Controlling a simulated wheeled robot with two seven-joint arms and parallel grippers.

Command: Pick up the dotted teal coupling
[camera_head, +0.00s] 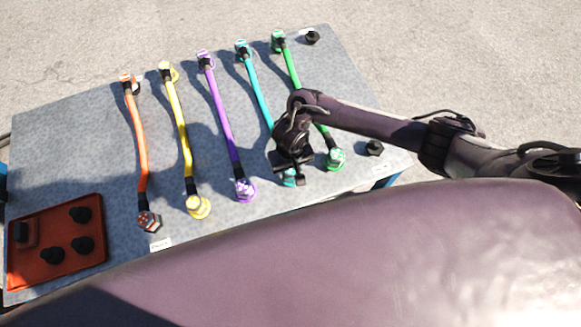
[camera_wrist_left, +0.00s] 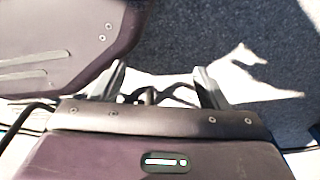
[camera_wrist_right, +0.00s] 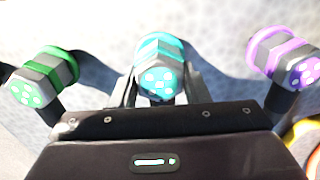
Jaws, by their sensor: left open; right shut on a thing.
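The dotted teal coupling (camera_wrist_right: 158,75) is at the near end of the teal cable (camera_head: 256,92). In the right wrist view it sits between the fingers of my right gripper (camera_wrist_right: 155,95), its white-dotted face towards the camera. In the head view the right gripper (camera_head: 292,178) hangs over the near edge of the table, shut on the coupling (camera_head: 290,179), which is partly hidden. I cannot tell whether the coupling touches the table. My left gripper (camera_wrist_left: 158,88) shows in the left wrist view, open and empty; it is not visible in the head view.
A green dotted coupling (camera_head: 335,159) and a purple dotted coupling (camera_head: 244,190) lie close on either side. A red tray (camera_head: 60,270) with black knobs is at the near left corner.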

